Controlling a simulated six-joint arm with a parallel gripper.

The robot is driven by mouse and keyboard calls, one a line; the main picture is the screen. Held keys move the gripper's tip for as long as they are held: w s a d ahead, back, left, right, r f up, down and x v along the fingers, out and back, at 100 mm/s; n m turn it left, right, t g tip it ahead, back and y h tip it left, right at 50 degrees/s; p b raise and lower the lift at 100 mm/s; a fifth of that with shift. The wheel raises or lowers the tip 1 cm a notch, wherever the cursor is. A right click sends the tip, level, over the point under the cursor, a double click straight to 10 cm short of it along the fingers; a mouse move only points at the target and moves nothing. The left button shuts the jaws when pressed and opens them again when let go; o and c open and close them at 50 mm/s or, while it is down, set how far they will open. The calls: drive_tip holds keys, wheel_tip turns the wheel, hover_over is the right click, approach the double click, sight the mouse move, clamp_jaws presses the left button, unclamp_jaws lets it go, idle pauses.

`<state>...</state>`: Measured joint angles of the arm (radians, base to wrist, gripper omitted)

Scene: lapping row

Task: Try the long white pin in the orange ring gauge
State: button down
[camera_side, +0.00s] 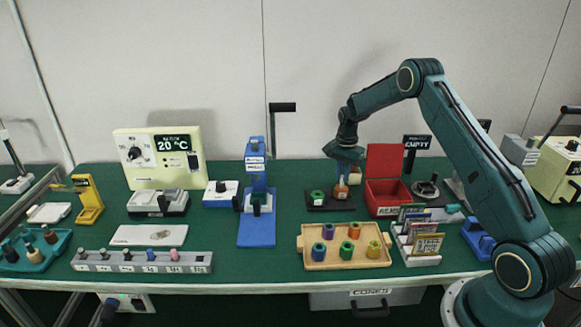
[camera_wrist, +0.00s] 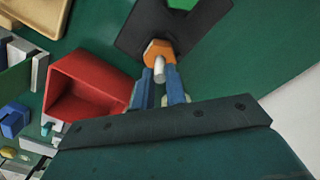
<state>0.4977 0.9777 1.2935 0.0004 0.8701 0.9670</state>
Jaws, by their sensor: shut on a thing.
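The orange ring gauge (camera_side: 341,191) stands on the right part of a black plate (camera_side: 330,205); it also shows in the wrist view (camera_wrist: 157,48). My gripper (camera_side: 342,178) is directly above it, pointing down. In the wrist view its blue fingers (camera_wrist: 160,88) are shut on the long white pin (camera_wrist: 159,69). The pin meets the orange gauge in that view; I cannot tell how far it is inside the bore. The pin's lower end is hidden. A green ring gauge (camera_side: 317,197) sits on the same plate, to the left.
An open red box (camera_side: 385,195) stands close to the right of the plate. A wooden tray (camera_side: 345,262) with several coloured rings lies in front. A card rack (camera_side: 415,245) stands at the right front. A blue stand (camera_side: 257,225) is to the left, with free green table between.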

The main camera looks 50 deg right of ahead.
drive_tip(key=shift+f, duration=0.25)
drive_tip(key=c, duration=1.3)
unclamp_jaws()
drive_tip(key=shift+c, duration=0.2)
drive_tip(key=shift+r, duration=0.1)
wheel_tip(320, 180, up, 14)
drive_tip(key=shift+f, duration=0.2)
drive_tip(key=shift+c, duration=0.5)
drive_tip(key=shift+f, duration=0.1)
drive_tip(key=c, duration=0.3)
drive_tip(key=shift+f, duration=0.3)
drive_tip(key=c, duration=0.4)
drive_tip(key=shift+f, duration=2.4)
clamp_jaws()
